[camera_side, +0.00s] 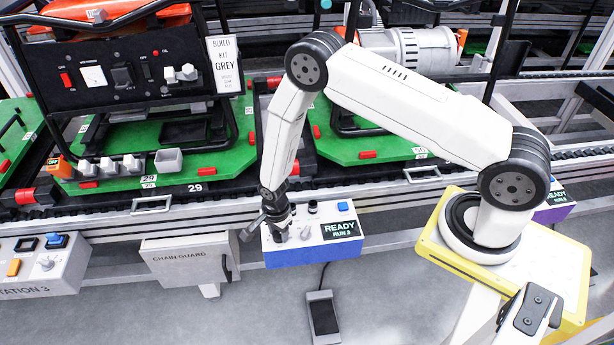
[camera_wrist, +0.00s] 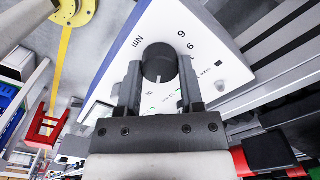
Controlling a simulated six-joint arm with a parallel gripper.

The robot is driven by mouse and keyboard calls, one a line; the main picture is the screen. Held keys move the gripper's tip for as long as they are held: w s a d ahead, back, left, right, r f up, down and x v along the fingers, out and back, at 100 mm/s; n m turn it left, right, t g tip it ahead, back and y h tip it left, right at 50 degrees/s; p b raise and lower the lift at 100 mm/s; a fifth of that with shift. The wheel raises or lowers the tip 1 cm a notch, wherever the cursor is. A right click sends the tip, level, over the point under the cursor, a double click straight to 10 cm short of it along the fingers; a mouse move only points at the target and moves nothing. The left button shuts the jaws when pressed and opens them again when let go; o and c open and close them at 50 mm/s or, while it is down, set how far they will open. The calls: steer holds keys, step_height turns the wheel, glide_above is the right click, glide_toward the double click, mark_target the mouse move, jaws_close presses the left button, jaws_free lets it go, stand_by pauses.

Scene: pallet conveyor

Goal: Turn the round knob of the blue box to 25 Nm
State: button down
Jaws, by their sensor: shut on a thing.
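The blue box (camera_side: 315,255) has a white top and stands at the front of the conveyor, below my arm. My gripper (camera_side: 279,230) points down over the left part of its top. In the wrist view the round black knob (camera_wrist: 158,58) sits between the two fingers of my gripper (camera_wrist: 158,72), which is shut on it. A pale pointer line on the knob points toward the bottom of the picture. "Nm", "6" and "9" show on the box face (camera_wrist: 207,38) around it. The fingers and gripper body hide part of the scale, and I cannot read the 25 mark.
The box top also carries a pale knob (camera_side: 305,233), a black button (camera_side: 312,207), a blue button (camera_side: 343,206) and a display (camera_side: 340,230) reading "READY RUN 3". A chain guard box (camera_side: 185,262) stands to the left. Green pallets (camera_side: 215,160) lie on the conveyor behind.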

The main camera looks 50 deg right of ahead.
mark_target(279, 234)
stand_by(0.3)
steer(key=shift+c, duration=1.1)
jaws_free()
steer(key=shift+r, duration=0.1)
steer(key=shift+r, duration=3.8)
steer(key=shift+r, duration=0.15)
